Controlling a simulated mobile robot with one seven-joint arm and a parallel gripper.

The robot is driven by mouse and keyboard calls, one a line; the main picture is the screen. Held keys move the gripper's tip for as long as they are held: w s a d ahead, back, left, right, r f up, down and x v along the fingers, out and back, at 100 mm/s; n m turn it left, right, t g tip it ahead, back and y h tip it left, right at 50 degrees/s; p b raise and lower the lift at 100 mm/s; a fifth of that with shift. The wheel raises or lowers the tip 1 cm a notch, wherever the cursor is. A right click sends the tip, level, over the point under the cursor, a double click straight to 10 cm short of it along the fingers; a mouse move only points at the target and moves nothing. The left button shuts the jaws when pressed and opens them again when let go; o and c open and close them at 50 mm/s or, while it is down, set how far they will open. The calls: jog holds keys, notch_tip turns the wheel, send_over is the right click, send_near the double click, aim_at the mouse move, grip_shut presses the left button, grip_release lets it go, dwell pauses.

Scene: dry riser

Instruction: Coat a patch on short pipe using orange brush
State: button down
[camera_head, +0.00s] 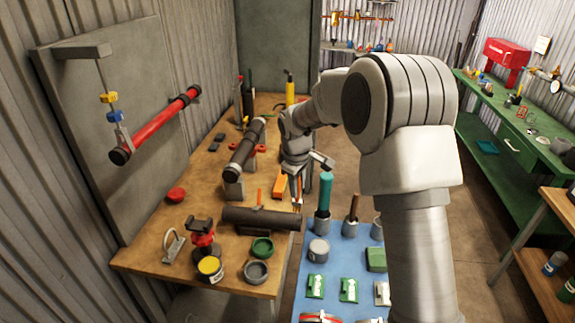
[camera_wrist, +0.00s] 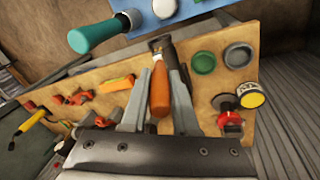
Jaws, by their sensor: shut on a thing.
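My gripper (camera_head: 297,192) is over the right edge of the wooden bench, pointing down. In the wrist view, my gripper (camera_wrist: 157,110) is shut on the orange brush (camera_wrist: 159,88), whose orange-brown handle lies between the fingers. The brush's dark far end points away from me; its bristles are hard to make out. A short dark pipe (camera_head: 250,217) lies across the front of the bench, just left of and below my gripper. A longer dark pipe (camera_head: 245,150) rests on supports farther back. No coated patch can be made out on either pipe.
A green cup (camera_head: 262,247), a grey cup (camera_head: 256,271), a yellow tin (camera_head: 210,267) and a red clamp (camera_head: 203,238) stand at the bench front. A blue mat (camera_head: 335,258) holds a teal-handled tool (camera_head: 324,192) and several containers. A red pipe (camera_head: 160,122) hangs on the left board.

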jog(key=w+a+r+n+y, duration=0.2)
jog(key=w+a+r+n, duration=0.1)
jog(key=w+r, duration=0.1)
notch_tip(320, 180, down, 6)
jog(key=b, duration=0.3)
jog(key=shift+t+b, duration=0.35)
jog(key=shift+t, duration=0.05)
jog(key=shift+s+f+b, duration=0.15)
jog(key=shift+f+b, duration=0.65)
jog(key=shift+f, duration=0.4)
dwell(0.3)
jog(key=shift+s, duration=0.1)
